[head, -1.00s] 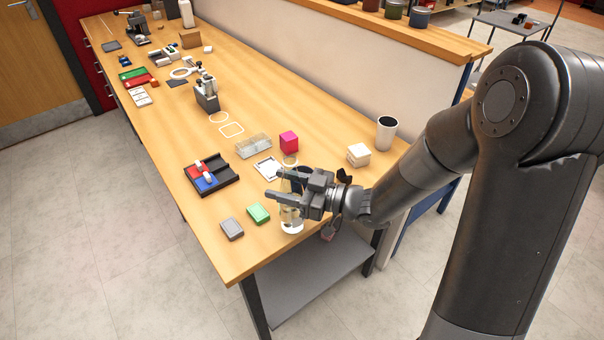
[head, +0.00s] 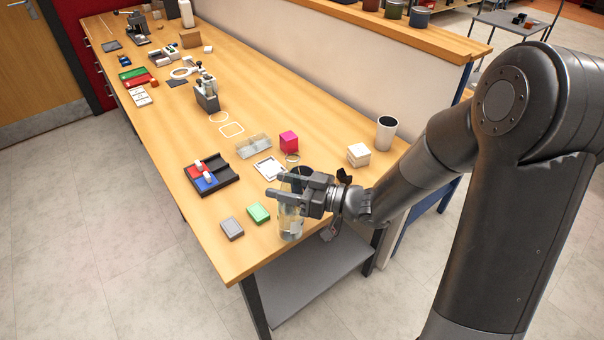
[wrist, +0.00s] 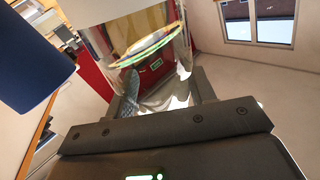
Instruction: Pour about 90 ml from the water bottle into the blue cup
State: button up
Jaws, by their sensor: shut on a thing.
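My gripper (head: 277,185) is shut on the clear water bottle (head: 290,224), near the front right end of the workbench. The bottle looks close to upright in the head view, with its lower part showing below the fingers. In the wrist view the clear bottle (wrist: 140,45) stands between the fingers, with a bright ring across it. The blue cup (wrist: 30,62) is large and dark at the left of the wrist view, beside the bottle. In the head view only a dark part of it (head: 300,171) shows behind my gripper; the rest is hidden.

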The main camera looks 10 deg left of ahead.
jog(key=shift+w+f+m, duration=0.15)
jog(key=shift+f+m, duration=0.05)
jog(key=shift+m, duration=0.7)
jog(key=m, duration=0.1)
jog(key=f+m, duration=0.1)
jog(key=m, duration=0.1)
jog(key=shift+w, duration=0.3)
jog(key=shift+s+f+m, duration=0.25)
jog(key=shift+f+m, duration=0.35)
jog(key=shift+m, duration=0.3)
jog(key=f+m, duration=0.1)
jog(key=s+f+m+g, duration=0.1)
jog(key=shift+s+f+m, duration=0.1)
jog(key=shift+f+m, duration=0.2)
jog(key=shift+m, duration=0.1)
jog(key=shift+s+r+m, duration=0.2)
jog(key=shift+r+m, duration=0.45)
jog(key=shift+m, duration=0.25)
jog(key=shift+w+r+m, duration=0.35)
jog(key=shift+r+m, duration=0.4)
jog(key=shift+m, duration=0.05)
jog(key=shift+m+g, duration=0.3)
jog(key=shift+m, duration=0.4)
jog(key=shift+s+p, duration=0.2)
jog(key=shift+p, duration=0.1)
